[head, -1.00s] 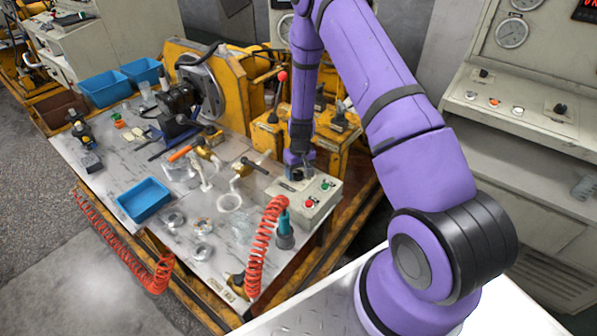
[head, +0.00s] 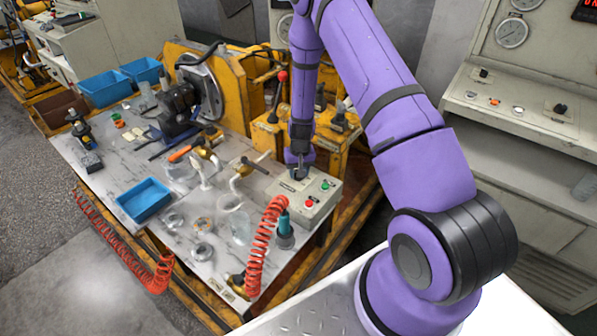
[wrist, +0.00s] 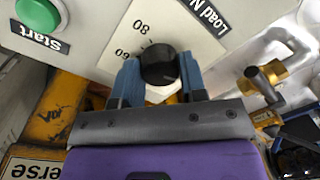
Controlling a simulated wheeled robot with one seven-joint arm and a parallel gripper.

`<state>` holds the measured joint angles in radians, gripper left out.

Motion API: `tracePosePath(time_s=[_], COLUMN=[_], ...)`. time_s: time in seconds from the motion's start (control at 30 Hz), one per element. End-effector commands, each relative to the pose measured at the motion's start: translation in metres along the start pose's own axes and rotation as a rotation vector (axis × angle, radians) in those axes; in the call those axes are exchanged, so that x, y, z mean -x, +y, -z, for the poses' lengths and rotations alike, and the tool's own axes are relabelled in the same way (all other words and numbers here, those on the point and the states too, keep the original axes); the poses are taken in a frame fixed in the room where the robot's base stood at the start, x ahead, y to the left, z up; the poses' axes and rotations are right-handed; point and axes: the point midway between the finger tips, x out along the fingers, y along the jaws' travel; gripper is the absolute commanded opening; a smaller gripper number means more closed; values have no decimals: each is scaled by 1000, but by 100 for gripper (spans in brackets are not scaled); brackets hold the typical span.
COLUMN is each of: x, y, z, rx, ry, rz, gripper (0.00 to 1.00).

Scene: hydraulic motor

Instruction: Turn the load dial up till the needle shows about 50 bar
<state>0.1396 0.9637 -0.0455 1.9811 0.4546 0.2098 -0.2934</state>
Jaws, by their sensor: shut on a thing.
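The load dial (wrist: 157,68) is a black round knob on a pale label plate (wrist: 142,22) printed "Load N…" with the numbers 80 and 60 showing. My gripper (wrist: 159,76) has its two blue-grey fingers on either side of the knob, shut on it. In the head view my gripper (head: 297,172) points down onto the left part of the grey control box (head: 318,207), and the dial is hidden there. A round gauge (head: 511,32) hangs on the panel at upper right; its needle is too small to read. I cannot tell which gauge goes with the dial.
A green Start button (wrist: 38,14) is beside the dial plate. A red button (head: 309,203) is on the same box. The red coiled hose (head: 266,240) hangs just left of the box. A yellow frame (head: 335,140) stands behind my gripper.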

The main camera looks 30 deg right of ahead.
Motion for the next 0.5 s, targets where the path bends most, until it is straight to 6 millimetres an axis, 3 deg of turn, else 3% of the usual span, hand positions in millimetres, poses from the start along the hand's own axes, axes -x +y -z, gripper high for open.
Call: tracePosePath(time_s=[0.5], x=[0], y=[-1], z=[0], rx=[-475], ry=[28], rz=[0], gripper=[15])
